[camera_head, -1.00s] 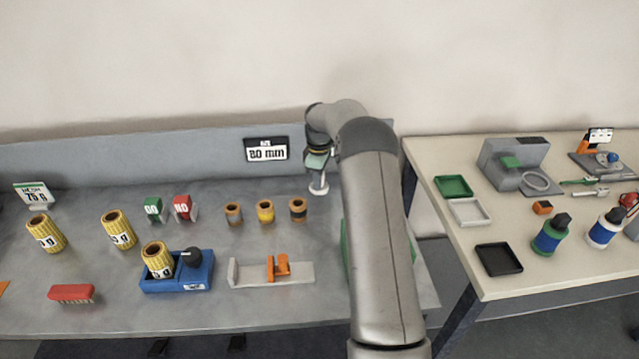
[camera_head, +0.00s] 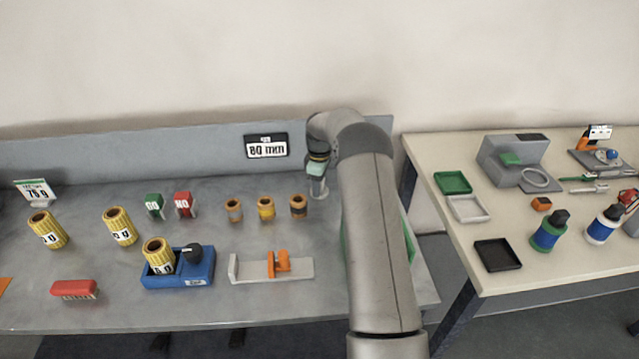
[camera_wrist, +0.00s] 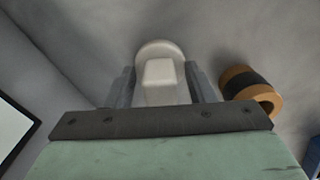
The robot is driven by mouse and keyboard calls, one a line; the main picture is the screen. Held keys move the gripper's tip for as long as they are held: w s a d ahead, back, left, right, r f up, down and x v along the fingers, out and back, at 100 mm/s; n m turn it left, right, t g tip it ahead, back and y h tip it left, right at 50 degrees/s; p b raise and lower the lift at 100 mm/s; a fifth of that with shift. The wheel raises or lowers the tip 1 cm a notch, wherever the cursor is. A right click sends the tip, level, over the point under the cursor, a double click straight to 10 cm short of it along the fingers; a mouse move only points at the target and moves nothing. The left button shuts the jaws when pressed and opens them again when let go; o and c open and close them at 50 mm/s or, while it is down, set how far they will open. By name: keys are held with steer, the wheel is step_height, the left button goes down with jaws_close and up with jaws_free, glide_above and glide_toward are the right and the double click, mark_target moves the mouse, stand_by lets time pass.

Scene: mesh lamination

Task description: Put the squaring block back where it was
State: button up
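The squaring block (camera_head: 318,190) is a small pale piece with a rounded base, at the back right of the grey bench, below my gripper (camera_head: 318,178). In the wrist view the pale block (camera_wrist: 160,72) sits between the two grey fingers of my gripper (camera_wrist: 161,88), which lie close against its sides. My gripper appears shut on it. The block is low, at or just above the bench top; I cannot tell whether it touches.
A dark-banded orange roll (camera_head: 298,207) stands close left of the block and shows in the wrist view (camera_wrist: 250,90). A grey fixture with an orange clamp (camera_head: 272,268) lies in front. The 80 mm sign (camera_head: 266,146) is behind. A cream table (camera_head: 525,230) stands to the right.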

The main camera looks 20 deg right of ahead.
step_height(320, 180, up, 11)
steer(key=shift+r+b, duration=0.2)
steer(key=shift+b, duration=0.5)
steer(key=s+a+r+m, duration=0.2)
steer(key=s+a+r, duration=0.3)
steer(key=s+a, duration=0.25)
steer(key=s+a+r+m, duration=0.2)
steer(key=s+a+r, duration=0.35)
steer(key=s, duration=0.25)
steer(key=s+a+f+m, duration=0.2)
steer(key=s, duration=0.7)
steer(key=s+a+f+m, duration=0.1)
steer(key=s+a+f, duration=0.1)
steer(key=s, duration=0.7)
steer(key=s+a+f+m, duration=0.2)
steer(key=s+a, duration=0.1)
steer(key=s, duration=0.6)
steer(key=shift+m+t, duration=0.3)
